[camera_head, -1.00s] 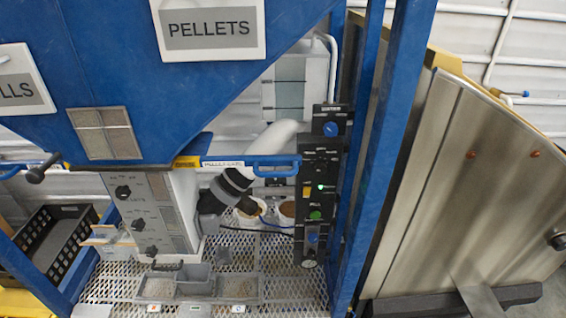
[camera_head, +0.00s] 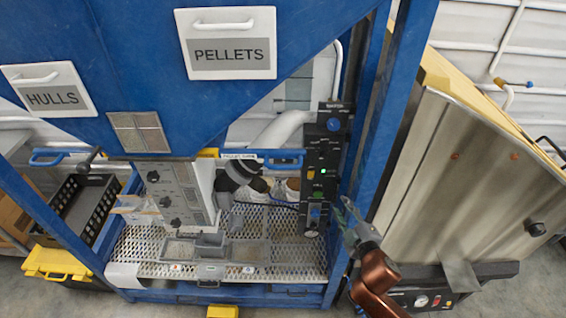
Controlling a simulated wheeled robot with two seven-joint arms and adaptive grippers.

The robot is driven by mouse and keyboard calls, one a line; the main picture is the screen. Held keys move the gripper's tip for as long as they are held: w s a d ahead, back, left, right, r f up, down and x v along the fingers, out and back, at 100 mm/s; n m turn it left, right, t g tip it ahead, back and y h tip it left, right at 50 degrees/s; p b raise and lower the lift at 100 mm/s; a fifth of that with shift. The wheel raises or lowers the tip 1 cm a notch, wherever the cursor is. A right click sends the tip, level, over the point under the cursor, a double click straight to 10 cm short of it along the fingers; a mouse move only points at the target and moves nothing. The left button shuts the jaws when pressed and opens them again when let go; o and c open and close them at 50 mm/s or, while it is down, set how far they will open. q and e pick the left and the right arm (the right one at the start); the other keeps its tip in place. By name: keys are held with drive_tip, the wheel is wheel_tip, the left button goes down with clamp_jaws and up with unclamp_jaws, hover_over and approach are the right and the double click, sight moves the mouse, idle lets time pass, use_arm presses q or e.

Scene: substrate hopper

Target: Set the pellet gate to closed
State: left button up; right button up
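The pellet gate (camera_head: 284,159) shows as a blue slide handle at the right end of a labelled bar under the hopper, left of the black control panel. The label strip (camera_head: 240,156) beside it is small and hard to read. My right gripper (camera_head: 342,205) is at the blue upright post, below and right of the gate handle and apart from it. Its fingers look spread, with nothing between them. My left gripper is not in view.
A black control panel (camera_head: 321,170) with knobs and a green light hangs right of the gate. A blue frame post (camera_head: 385,120) stands near my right arm. A grey knob box (camera_head: 180,195) and trays (camera_head: 245,252) sit below the hopper. A metal-sided machine (camera_head: 470,180) stands at right.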

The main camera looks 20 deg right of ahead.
drive_tip(key=w+a+r+n+t+y, duration=0.35)
drive_tip(key=a+r+n, duration=0.25)
drive_tip(key=r, duration=0.3)
drive_tip(key=n+g+y, duration=0.2)
drive_tip(key=n+y, duration=0.5)
drive_tip(key=n, duration=0.2)
approach(283, 168)
drive_tip(key=x, duration=0.3)
drive_tip(key=shift+m, duration=0.3)
drive_tip(key=p+x, duration=0.2)
drive_tip(key=x, duration=0.4)
drive_tip(key=shift+w+d+f, duration=0.1)
drive_tip(key=shift+w+d, duration=0.05)
drive_tip(key=shift+w, duration=0.1)
drive_tip(key=shift+w+a, duration=0.3)
drive_tip(key=shift+w, duration=0.2)
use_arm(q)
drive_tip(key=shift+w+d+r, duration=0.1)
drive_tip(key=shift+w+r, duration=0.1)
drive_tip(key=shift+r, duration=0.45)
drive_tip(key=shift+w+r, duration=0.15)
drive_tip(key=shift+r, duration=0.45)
use_arm(e)
drive_tip(key=shift+c, duration=0.6)
drive_tip(key=shift+f, duration=0.1)
clamp_jaws()
